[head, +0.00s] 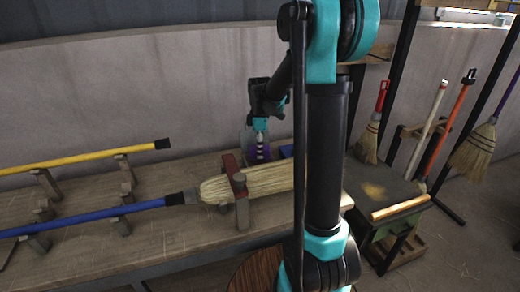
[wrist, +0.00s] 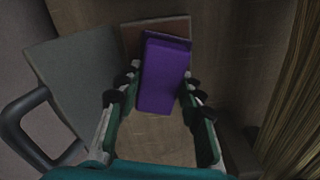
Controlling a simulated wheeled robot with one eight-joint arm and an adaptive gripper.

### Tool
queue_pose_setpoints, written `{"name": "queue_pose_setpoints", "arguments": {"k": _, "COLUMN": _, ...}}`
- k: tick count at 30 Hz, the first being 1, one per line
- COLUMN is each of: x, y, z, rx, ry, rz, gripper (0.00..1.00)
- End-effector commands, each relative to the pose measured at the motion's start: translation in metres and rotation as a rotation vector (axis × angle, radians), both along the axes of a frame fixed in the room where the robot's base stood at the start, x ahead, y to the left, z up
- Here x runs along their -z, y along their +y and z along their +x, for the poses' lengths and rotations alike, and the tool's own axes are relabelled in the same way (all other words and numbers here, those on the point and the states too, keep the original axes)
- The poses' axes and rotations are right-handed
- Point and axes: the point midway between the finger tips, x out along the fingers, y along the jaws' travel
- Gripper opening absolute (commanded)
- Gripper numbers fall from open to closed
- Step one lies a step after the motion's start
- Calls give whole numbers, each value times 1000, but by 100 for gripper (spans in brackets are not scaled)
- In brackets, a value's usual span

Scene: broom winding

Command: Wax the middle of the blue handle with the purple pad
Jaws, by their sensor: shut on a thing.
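The blue handle (head: 110,212) lies across wooden rests on the bench, its right end running into a straw broom head (head: 260,182). My gripper (head: 261,145) is at the back of the bench, behind the broom head and well right of the handle's middle. In the wrist view my gripper (wrist: 160,82) has its fingers on both sides of the purple pad (wrist: 166,70) and is shut on it. The pad shows only as a small purple patch in the head view. The blue handle is not in the wrist view.
A yellow handle (head: 90,158) lies behind the blue one. A reddish clamp (head: 231,164) stands at the broom head. In the wrist view a grey plate (wrist: 70,75) with a dark loop is left of the pad, and straw (wrist: 298,115) is at right. Several brooms stand at right.

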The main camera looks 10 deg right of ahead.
Motion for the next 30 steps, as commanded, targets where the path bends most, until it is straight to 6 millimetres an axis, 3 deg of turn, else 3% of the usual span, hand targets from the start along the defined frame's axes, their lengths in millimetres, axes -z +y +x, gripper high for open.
{"name": "queue_pose_setpoints", "arguments": {"k": 30, "x": 10, "y": 0, "z": 0, "rx": 0, "ry": 0, "rz": 0, "gripper": 14}}
